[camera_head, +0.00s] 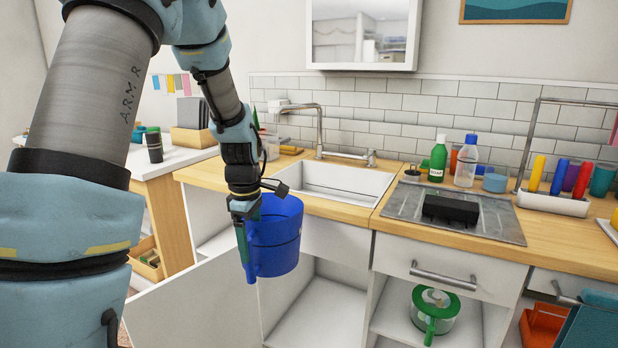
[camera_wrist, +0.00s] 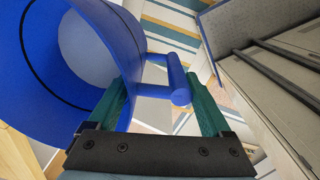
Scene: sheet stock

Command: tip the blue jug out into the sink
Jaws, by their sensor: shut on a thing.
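The blue jug (camera_head: 275,240) hangs from my gripper (camera_head: 243,218) in front of the counter, just left of and nearer than the sink. It looks roughly upright in the head view, and its inside is partly hidden. In the wrist view the blue jug (camera_wrist: 45,75) fills the left side, and its handle lies between the green fingers of my gripper (camera_wrist: 165,100), which is shut on it. The white sink (camera_head: 335,182) is set in the wooden counter behind and right of the jug. Its basin looks empty where I can see it.
A metal tap (camera_head: 319,130) stands behind the sink. A green bottle (camera_head: 438,160) and a clear bottle (camera_head: 466,162) stand right of it, behind a black block (camera_head: 450,210) on a grey drainer (camera_head: 495,222). An open cabinet door (camera_head: 195,305) is below the jug.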

